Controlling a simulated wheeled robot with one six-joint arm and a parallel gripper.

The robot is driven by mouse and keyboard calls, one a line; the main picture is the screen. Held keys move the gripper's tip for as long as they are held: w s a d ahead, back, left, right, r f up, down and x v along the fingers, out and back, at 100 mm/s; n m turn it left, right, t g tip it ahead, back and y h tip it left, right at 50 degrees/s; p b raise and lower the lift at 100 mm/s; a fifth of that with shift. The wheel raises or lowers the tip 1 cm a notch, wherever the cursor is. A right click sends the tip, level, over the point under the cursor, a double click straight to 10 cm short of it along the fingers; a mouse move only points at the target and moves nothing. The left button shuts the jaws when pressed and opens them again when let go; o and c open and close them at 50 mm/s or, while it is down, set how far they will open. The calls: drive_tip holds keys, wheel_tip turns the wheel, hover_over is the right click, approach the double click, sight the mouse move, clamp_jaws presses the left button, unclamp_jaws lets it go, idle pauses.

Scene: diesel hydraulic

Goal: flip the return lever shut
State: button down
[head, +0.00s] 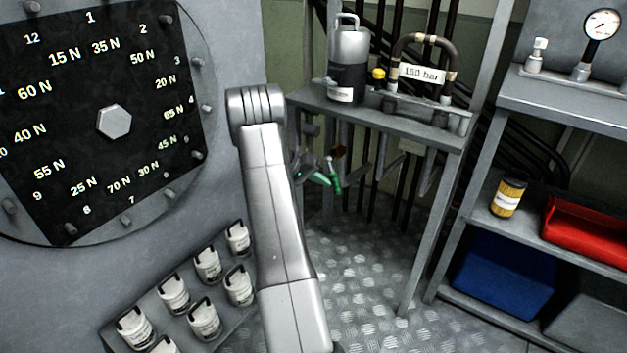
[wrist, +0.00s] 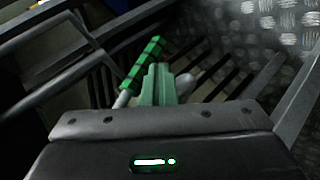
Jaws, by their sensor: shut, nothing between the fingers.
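A lever with a ribbed green handle (wrist: 141,64) shows in the wrist view, slanting up to the right from a pale metal rod. I take it to be the return lever. My gripper (wrist: 158,72) has its pale green fingers together, with nothing between them. The fingers are just right of the handle, very close to it; I cannot tell whether they touch. In the head view my gripper (head: 320,178) is small and partly behind my arm, below the bench. A bright green piece (head: 336,184) beside it looks like the handle. The lever's pivot is not clear in either view.
The grey bench (head: 385,118) above carries a metal bottle (head: 348,60) and a hose with a "160 bar" tag (head: 422,73). Grey hooked rods and dark pipes crowd the space below it. A shelf (head: 560,112) stands right. A large numbered dial (head: 75,110) is left.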

sight(337, 181)
drive_tip(key=shift+s+d+r+n+g+h+b, duration=0.1)
drive_tip(key=shift+s+d+r+n+g+h, duration=0.35)
drive_tip(key=shift+d+h, duration=0.3)
drive_tip(key=shift+s+d+r+n+g+h+b, duration=0.25)
drive_tip(key=shift+s+d+h, duration=0.3)
drive_tip(key=shift+h, duration=0.3)
drive_tip(key=shift+s+d+r+n+g+h, duration=0.25)
drive_tip(key=shift+s+d+n+h, duration=0.2)
drive_tip(key=shift+d+h, duration=0.3)
drive_tip(key=shift+s+d+r, duration=0.2)
drive_tip(key=shift+d+r, duration=0.05)
drive_tip(key=shift+r, duration=0.2)
drive_tip(key=shift+s+d+r, duration=0.15)
drive_tip(key=shift+d+r, duration=0.1)
drive_tip(key=shift+r, duration=0.3)
idle(0.5)
